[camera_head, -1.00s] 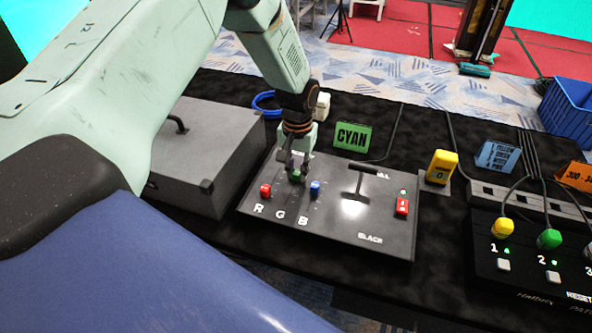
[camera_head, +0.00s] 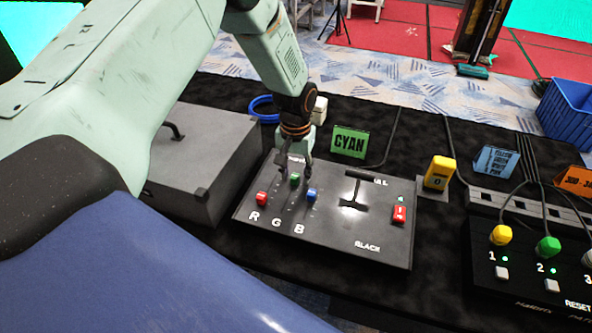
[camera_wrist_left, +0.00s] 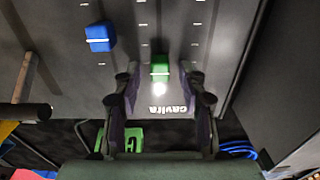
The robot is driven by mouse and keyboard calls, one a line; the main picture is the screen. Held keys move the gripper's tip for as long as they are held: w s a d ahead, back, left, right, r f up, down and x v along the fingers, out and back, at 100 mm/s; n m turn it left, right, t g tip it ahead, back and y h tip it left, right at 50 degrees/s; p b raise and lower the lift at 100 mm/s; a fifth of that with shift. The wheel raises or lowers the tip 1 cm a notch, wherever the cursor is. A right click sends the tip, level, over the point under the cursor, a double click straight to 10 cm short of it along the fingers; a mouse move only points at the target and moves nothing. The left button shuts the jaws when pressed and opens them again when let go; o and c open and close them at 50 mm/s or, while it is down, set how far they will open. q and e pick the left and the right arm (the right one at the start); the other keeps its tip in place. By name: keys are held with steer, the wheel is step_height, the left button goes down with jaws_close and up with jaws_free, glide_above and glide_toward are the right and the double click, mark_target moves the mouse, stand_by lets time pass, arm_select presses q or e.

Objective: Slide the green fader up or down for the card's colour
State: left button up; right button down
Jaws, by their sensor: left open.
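The green fader (camera_head: 294,179) is on the sloped grey control panel (camera_head: 385,236), in the middle slot, above the letter G and farther from its letter than the other two. My left gripper (camera_head: 296,166) is open and points down over the far end of that slot. In the left wrist view the green fader (camera_wrist_left: 160,73) sits between the two spread fingers, with a gap on each side. My right gripper is not in view.
The red fader (camera_head: 262,199) and the blue fader (camera_head: 311,194) flank the green one closely. A grey case (camera_head: 210,165) stands at left, a yellow device (camera_head: 439,172) at right.

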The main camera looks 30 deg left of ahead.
mark_target(295, 175)
arm_select(q)
step_height(295, 175, up, 12)
stand_by(0.6)
steer(key=shift+s, duration=0.1)
stand_by(0.5)
